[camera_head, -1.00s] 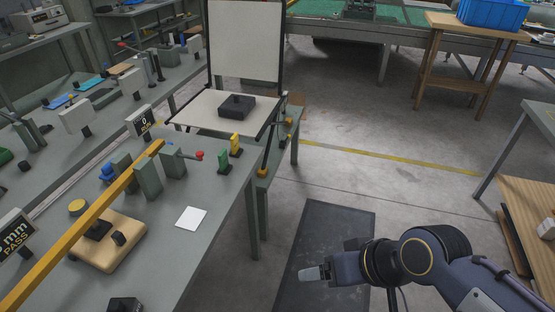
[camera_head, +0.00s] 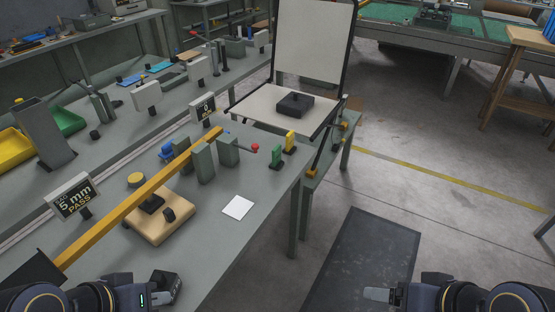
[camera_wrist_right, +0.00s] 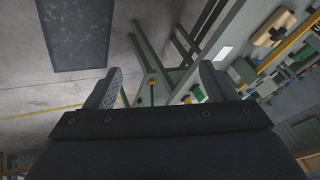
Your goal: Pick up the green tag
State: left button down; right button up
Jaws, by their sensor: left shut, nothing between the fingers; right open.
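The green tag (camera_head: 277,157) stands upright near the right edge of the grey bench, just in front of a similar yellow tag (camera_head: 290,141). A small green piece that looks like it shows beside one finger in the right wrist view (camera_wrist_right: 197,93). My right gripper (camera_head: 378,295) is at the bottom right of the head view, over the floor and well away from the tag. Its fingers (camera_wrist_right: 158,85) are spread and empty in the wrist view. My left gripper (camera_head: 148,297) is at the bottom left, far from the tag; it is shut and empty, its fingertips hard to make out.
A white card (camera_head: 238,207) lies flat in front of the tag. A red-tipped lever on grey blocks (camera_head: 228,151) stands just left of it. A long yellow bar (camera_head: 140,197) crosses the bench. A dark mat (camera_head: 365,262) covers floor at right.

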aim_at(276, 164)
jog(key=i+l+u, duration=0.15)
jog(key=u, duration=0.9)
jog(key=i+l+u, duration=0.15)
jog(key=l+u, duration=0.15)
jog(key=l, duration=0.15)
jog(key=l+u, duration=0.25)
jog(key=l, duration=0.2)
jog(key=i+l+u, duration=0.1)
jog(key=l+u, duration=0.2)
jog(key=l, duration=1.3)
jog(key=i+u, duration=0.05)
